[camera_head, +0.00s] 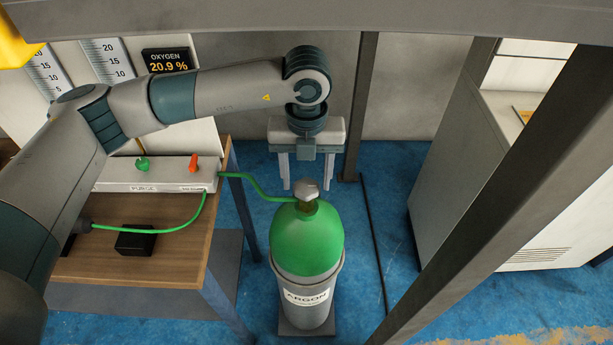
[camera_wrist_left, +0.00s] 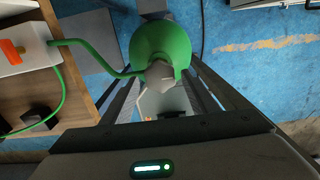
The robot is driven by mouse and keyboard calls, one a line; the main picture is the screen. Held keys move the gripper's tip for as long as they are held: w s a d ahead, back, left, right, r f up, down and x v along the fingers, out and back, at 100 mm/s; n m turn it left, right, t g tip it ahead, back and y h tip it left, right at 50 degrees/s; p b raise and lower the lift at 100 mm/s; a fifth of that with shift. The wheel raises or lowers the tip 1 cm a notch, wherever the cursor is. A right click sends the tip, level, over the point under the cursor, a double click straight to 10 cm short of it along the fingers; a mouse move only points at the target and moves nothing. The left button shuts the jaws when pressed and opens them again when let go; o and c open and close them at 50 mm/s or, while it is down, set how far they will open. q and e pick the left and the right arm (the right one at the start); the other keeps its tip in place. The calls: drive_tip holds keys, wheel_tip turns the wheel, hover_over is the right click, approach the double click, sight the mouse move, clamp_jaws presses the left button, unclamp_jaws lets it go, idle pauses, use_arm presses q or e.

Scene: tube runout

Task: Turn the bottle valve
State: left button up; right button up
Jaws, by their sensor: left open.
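The argon bottle (camera_head: 307,250) stands upright on a small dark base, with a green shoulder and a grey lower body labelled ARGON. Its grey valve knob (camera_head: 307,188) sits on top of a short neck. My left gripper (camera_head: 306,184) is open and points down, with its two fingers at either side of the knob in the head view. The left wrist view shows the knob (camera_wrist_left: 160,74) between the spread fingers, above the green bottle top (camera_wrist_left: 160,45). I cannot tell whether a finger touches the knob. My right gripper is not in view.
A green hose (camera_head: 248,185) runs from the bottle neck to a panel (camera_head: 160,178) with green and orange knobs on the wooden bench (camera_head: 165,235). An oxygen display (camera_head: 167,61) reads 20.9 %. A slanted dark post (camera_head: 500,190) and a pale cabinet (camera_head: 455,150) stand to the right.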

use_arm(q)
drive_tip(key=shift+r, duration=0.75)
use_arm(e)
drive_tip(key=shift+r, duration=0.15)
use_arm(q)
drive_tip(key=shift+r+p, duration=0.85)
drive_tip(key=shift+r, duration=1.7)
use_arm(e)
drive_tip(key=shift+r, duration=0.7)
